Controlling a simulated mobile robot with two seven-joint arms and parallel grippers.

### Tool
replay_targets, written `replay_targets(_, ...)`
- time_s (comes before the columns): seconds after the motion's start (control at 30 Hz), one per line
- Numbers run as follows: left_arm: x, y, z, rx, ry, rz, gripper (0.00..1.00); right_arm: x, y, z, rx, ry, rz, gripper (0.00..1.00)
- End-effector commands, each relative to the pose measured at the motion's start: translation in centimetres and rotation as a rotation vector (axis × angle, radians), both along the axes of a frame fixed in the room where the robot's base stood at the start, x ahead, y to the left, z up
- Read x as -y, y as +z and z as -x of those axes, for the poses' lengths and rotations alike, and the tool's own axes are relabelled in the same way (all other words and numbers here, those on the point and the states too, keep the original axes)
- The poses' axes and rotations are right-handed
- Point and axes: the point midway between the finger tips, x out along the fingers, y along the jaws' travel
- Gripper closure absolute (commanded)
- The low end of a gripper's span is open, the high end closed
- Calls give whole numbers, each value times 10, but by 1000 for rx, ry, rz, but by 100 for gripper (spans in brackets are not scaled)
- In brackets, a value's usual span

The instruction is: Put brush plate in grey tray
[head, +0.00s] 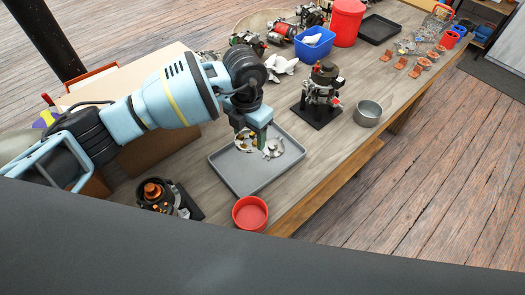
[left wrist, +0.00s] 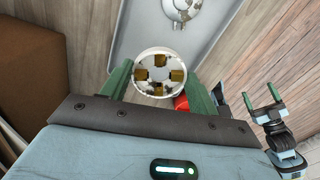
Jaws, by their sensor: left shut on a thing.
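The brush plate (head: 243,146) is a round pale ring with several brown brush blocks. My left gripper (head: 259,142) is shut on it, and in the left wrist view the plate (left wrist: 160,73) sits between the green fingers. The grey tray (head: 240,184) lies on the bench under the gripper and plate. I cannot tell how high the plate is above the tray floor. A silver metal part (head: 274,148) lies in the tray, also seen in the left wrist view (left wrist: 183,9). My right gripper (left wrist: 263,98) is open and empty at the right of the left wrist view.
A red round dish (head: 250,214) stands at the tray's near corner. A dark assembly with copper parts (head: 160,195) is to its left. An alternator on a black base (head: 322,92) and a metal bowl (head: 368,113) stand right of the tray. A blue bin (head: 314,43) is behind.

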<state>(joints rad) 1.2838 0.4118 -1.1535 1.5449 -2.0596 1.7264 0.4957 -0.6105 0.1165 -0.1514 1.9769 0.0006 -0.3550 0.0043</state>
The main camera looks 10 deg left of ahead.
Motion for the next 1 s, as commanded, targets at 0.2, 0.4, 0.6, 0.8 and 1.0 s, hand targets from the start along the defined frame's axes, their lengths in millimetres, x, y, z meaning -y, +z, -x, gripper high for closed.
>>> replay_targets(0.2,1,-4,0,0,-1,-1,64,0,-1,2,-4,1,0,19)
replay_targets(0.4,1,-32,1,-3,0,-1,64,0,-3,5,-10,0,0,19)
replay_targets(0.6,1,-50,0,0,-1,-1,64,0,-4,6,-13,0,0,19)
replay_targets(0.8,1,-57,0,0,0,0,64,0,-5,6,-14,1,0,19)
replay_targets(1.0,0,-87,1,-3,0,-1,64,0,-8,8,-21,1,0,19)
